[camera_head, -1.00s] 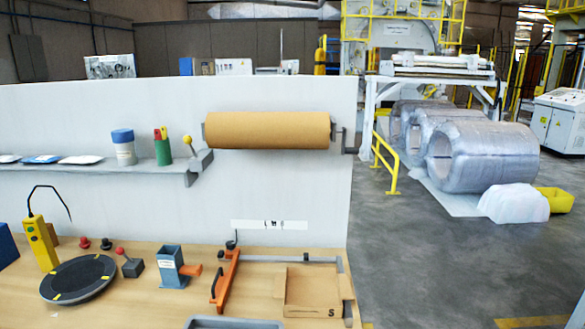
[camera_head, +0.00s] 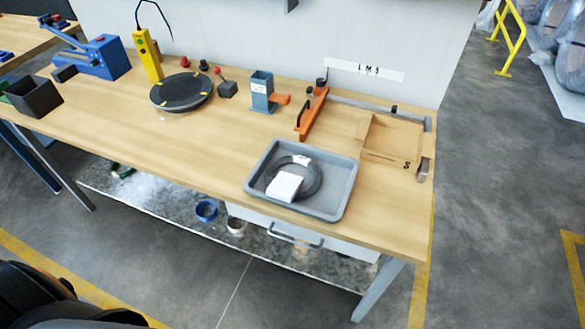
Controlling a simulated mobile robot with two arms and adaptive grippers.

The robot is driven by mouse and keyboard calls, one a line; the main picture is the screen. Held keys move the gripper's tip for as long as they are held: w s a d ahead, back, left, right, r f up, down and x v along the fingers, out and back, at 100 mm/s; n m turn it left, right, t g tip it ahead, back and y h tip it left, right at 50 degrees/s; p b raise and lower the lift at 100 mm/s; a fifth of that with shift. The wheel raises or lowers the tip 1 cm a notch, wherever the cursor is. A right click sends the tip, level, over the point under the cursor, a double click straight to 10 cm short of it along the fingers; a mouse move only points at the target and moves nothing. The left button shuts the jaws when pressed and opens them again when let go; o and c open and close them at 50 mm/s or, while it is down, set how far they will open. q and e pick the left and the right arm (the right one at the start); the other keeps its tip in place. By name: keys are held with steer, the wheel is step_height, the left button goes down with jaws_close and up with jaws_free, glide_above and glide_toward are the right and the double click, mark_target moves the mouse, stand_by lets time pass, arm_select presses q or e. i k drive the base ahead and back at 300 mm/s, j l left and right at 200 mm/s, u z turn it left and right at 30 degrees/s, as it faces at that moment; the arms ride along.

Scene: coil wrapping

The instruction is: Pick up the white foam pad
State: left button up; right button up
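A small white block (camera_head: 284,187), which looks like the white foam pad, lies in the grey tray (camera_head: 347,192) near the front edge of the workbench. It rests on or against a dark ring-shaped coil (camera_head: 311,182); which of these I cannot tell. A smaller white piece sits at the coil's far side. Neither gripper can be made out. Only dark parts, apparently mine, show at the bottom left corner.
The wooden bench (camera_head: 215,135) has bare room left of the tray. An open cardboard box (camera_head: 392,145) stands right of it, and an orange-handled tool (camera_head: 312,112) behind. A round black turntable (camera_head: 181,91) is farther left. A drawer handle (camera_head: 294,237) juts out below.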

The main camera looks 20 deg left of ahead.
mark_target(285, 186)
steer(key=l+u, duration=0.2)
steer(key=u, duration=0.15)
steer(key=k+l+u, duration=0.1)
steer(key=u, duration=0.25)
steer(key=k+l+u, duration=0.1)
steer(key=l+u, duration=0.25)
steer(key=j, duration=0.1)
